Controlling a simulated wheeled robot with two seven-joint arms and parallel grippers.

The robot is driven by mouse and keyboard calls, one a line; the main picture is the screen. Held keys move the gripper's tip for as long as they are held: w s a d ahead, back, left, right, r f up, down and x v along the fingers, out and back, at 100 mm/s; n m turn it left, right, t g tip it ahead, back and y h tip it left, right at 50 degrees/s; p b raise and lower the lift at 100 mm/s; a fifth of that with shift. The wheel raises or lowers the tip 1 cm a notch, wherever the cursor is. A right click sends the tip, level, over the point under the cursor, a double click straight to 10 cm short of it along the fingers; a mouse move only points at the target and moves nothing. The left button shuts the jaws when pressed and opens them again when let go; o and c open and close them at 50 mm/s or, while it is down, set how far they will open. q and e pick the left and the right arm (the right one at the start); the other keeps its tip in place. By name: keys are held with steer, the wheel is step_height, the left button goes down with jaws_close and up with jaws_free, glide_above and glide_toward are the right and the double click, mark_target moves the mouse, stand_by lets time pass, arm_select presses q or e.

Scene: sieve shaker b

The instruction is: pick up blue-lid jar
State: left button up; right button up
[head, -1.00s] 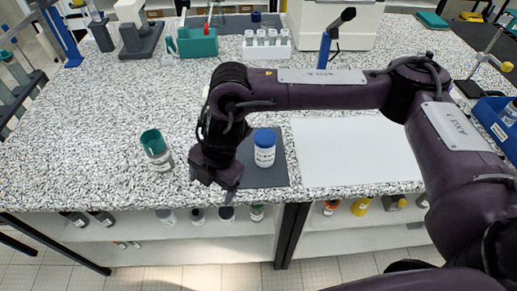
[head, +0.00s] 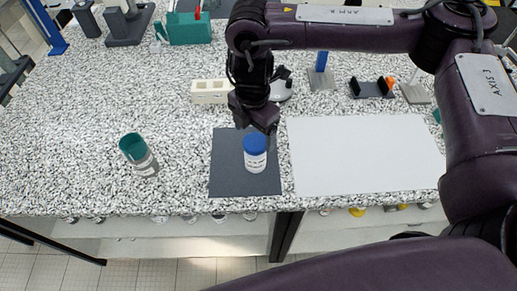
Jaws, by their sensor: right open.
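The blue-lid jar (head: 255,153) is a white jar with a label and a blue cap. It stands upright on a dark grey mat (head: 225,175) in the head view. My right gripper (head: 257,127) is just behind the jar's lid in the picture, pointing down, and it is open. It holds nothing that I can see, and I cannot tell whether its fingers touch the jar. My left gripper is not in view.
A large white sheet (head: 365,155) lies right of the mat. A cream rack (head: 211,91), a teal box (head: 190,28) and a dark holder (head: 371,88) stand farther back.

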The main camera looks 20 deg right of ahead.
steer(key=shift+s+a+f, duration=0.1)
steer(key=shift+s+f, duration=0.15)
steer(key=shift+f, duration=0.4)
steer(key=shift+s+a+f, duration=0.1)
steer(key=shift+s+f, duration=0.1)
steer(key=shift+f, duration=0.4)
steer(key=f, duration=0.3)
steer(key=shift+s+d+f, duration=0.15)
steer(key=shift+d+f, duration=0.1)
steer(key=shift+f, duration=0.35)
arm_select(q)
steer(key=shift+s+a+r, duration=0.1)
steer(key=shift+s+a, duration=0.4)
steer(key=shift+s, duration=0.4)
arm_select(e)
steer(key=c, duration=1.1)
